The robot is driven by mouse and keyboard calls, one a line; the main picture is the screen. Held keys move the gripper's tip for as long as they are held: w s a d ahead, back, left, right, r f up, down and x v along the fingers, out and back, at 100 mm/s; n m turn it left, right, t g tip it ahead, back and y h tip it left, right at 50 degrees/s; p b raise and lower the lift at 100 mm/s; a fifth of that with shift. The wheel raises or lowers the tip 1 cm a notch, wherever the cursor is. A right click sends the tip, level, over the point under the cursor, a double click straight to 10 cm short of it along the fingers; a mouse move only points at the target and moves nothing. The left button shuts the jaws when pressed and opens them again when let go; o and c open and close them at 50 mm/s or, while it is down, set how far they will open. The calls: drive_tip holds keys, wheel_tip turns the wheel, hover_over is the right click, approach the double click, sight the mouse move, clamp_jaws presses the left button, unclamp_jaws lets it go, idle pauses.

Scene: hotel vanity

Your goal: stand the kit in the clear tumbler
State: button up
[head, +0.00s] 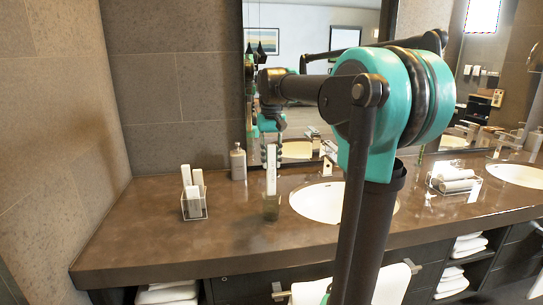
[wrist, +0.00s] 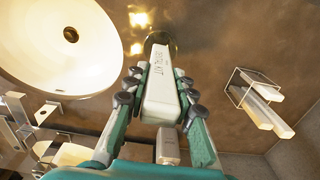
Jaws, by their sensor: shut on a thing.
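My gripper (head: 271,138) is shut on the kit (head: 271,170), a slim white box held upright. In the wrist view the kit (wrist: 159,90) lies between the fingers, with lettering reading "DENTAL KIT". The clear tumbler (head: 271,208) stands on the brown counter, directly below the kit. In the wrist view the tumbler's round rim (wrist: 174,44) shows around the far end of the kit. The kit's lower end is at about rim height in the head view. I cannot tell whether it is just above the rim or slightly inside.
A clear holder (head: 194,211) with several white boxes stands left of the tumbler. A grey bottle (head: 238,163) stands behind, near the mirror. A sink basin (head: 318,202) lies close on the right. A tray of rolled towels (head: 455,184) is farther right. The counter's left front is clear.

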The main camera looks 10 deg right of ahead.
sight(271, 145)
drive_tip(key=shift+f, duration=3.7)
drive_tip(key=o, duration=0.9)
drive_tip(key=shift+o, duration=0.2)
wheel_tip(271, 145, up, 12)
drive_tip(key=shift+f, duration=0.1)
